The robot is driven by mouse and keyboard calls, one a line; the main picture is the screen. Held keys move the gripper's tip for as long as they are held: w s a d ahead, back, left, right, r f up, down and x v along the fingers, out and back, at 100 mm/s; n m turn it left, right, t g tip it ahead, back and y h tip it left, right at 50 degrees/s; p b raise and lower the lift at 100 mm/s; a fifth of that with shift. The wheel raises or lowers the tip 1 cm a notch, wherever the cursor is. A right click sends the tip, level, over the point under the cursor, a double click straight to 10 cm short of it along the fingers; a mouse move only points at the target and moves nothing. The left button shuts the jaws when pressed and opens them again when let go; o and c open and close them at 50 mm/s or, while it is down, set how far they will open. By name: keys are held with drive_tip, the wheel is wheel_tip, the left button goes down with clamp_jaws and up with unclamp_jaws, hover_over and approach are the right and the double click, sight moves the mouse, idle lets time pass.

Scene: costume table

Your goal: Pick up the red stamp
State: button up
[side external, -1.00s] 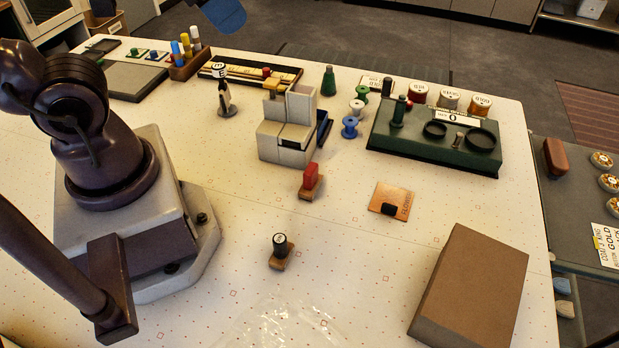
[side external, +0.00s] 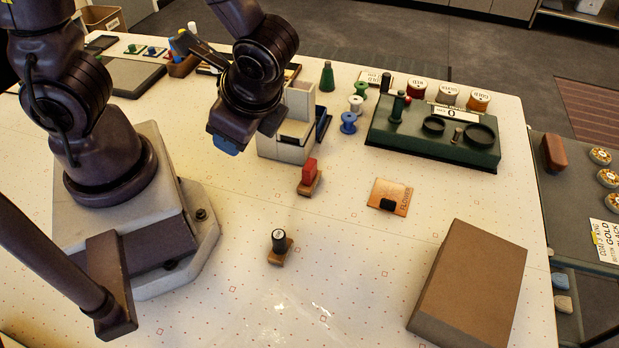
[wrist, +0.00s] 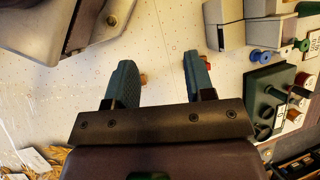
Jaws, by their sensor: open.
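The red stamp (side external: 309,176), a red block on a small wooden base, stands upright on the white table in front of the grey block stand. In the wrist view only a sliver of red (wrist: 208,66) shows beside the right finger, which hides the rest. My gripper (side external: 226,145) is above the table, left of the red stamp and clear of it. A black-handled stamp (side external: 279,242) on a wooden base stands nearer the camera.
The grey block stand (side external: 288,140) is close behind the red stamp. A flat orange card (side external: 391,194) with a black piece lies to the right. A brown box (side external: 470,285) sits front right, and a green tray (side external: 430,140) back right. The table front is clear.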

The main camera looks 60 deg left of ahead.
wheel_tip(320, 180, down, 6)
drive_tip(key=m+t+y, duration=0.2)
drive_tip(key=m+y, duration=0.3)
drive_tip(key=m, duration=0.3)
drive_tip(key=m+t+h, duration=0.2)
drive_tip(key=m+t, duration=0.8)
approach(306, 170)
drive_tip(key=shift+s, duration=0.5)
drive_tip(key=x, duration=1.3)
drive_tip(key=shift+w+d+r, duration=0.15)
drive_tip(key=shift+w+d, duration=0.1)
drive_tip(key=shift+c, duration=0.5)
clamp_jaws()
